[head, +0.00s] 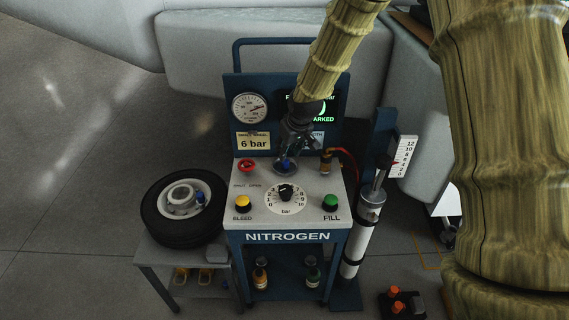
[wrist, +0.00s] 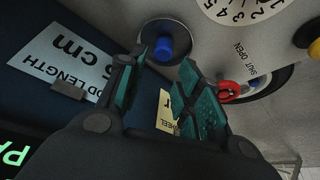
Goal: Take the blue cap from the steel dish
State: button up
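The blue cap (wrist: 163,47) sits in the round steel dish (wrist: 181,30) in the wrist view. In the head view the blue cap (head: 287,163) shows below my gripper (head: 291,152), on the cart's grey top, with the steel dish partly hidden by the fingers. In the wrist view my gripper (wrist: 161,68) has its two green-padded fingers spread apart with nothing between them. The cap lies just beyond the fingertips, roughly in line with the gap. I cannot tell the exact height of the fingers above it.
The blue nitrogen cart (head: 288,237) carries a red knob (head: 247,166), a bar dial (head: 286,193), a yellow button (head: 243,203), a green button (head: 330,202) and a brass fitting with a red hose (head: 326,164). A wheel (head: 158,217) lies at left, a strut (head: 360,232) stands at right.

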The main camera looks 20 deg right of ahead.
aim_at(286, 161)
jog(key=shift+a+f, duration=0.15)
jog(key=shift+f, duration=0.35)
jog(key=shift+p+x, duration=0.3)
jog(key=shift+x, duration=2)
jog(key=shift+s, duration=0.2)
jog(key=c, duration=0.5)
